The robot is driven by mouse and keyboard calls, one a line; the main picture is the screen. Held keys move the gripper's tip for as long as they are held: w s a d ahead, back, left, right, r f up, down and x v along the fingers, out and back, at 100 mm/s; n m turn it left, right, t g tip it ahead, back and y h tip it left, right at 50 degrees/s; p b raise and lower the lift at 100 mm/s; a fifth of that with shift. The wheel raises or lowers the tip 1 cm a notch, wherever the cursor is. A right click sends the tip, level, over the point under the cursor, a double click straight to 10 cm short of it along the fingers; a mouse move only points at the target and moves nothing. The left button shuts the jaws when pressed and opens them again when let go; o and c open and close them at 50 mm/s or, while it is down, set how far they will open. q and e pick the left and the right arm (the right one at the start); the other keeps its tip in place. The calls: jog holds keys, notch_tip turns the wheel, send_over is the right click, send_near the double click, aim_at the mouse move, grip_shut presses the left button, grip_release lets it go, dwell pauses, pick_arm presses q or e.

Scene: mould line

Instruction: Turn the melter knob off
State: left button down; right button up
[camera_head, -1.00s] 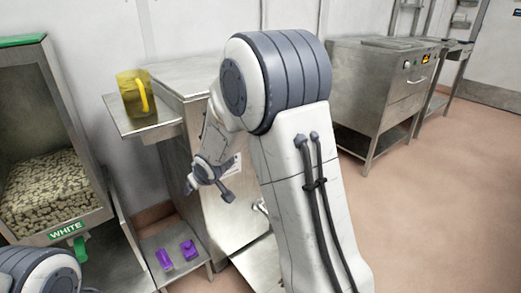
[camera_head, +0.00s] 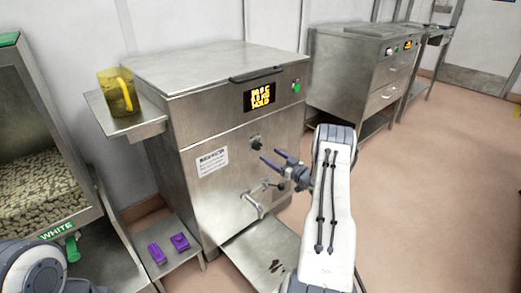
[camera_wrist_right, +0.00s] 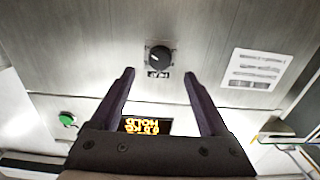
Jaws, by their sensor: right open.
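The melter (camera_head: 215,130) is a steel cabinet with a lit display (camera_head: 262,96) and a green button (camera_head: 296,86). Its black knob (camera_head: 256,143) sits on the front panel below the display. In the right wrist view the knob (camera_wrist_right: 159,58) lies beyond and between the fingertips, apart from them. My right gripper (camera_head: 271,157) is open and empty in front of the panel, just right of and below the knob in the head view; it also shows in the right wrist view (camera_wrist_right: 160,75). My left gripper is out of view; only part of that arm shows at lower left.
A spout with a lever (camera_head: 254,203) sticks out below the knob, above a steel tray (camera_head: 262,250). A yellow jug (camera_head: 118,92) stands on the side shelf (camera_head: 148,126). Purple moulds (camera_head: 157,254) lie on a low shelf. A bin marked WHITE (camera_head: 85,214) stands left.

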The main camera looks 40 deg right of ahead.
aim_at(259, 147)
jog(key=w, duration=0.2)
jog(key=w+b, duration=0.1)
jog(key=w, duration=0.4)
jog(key=shift+w+a, duration=0.2)
jog(key=shift+a, duration=0.15)
grip_shut()
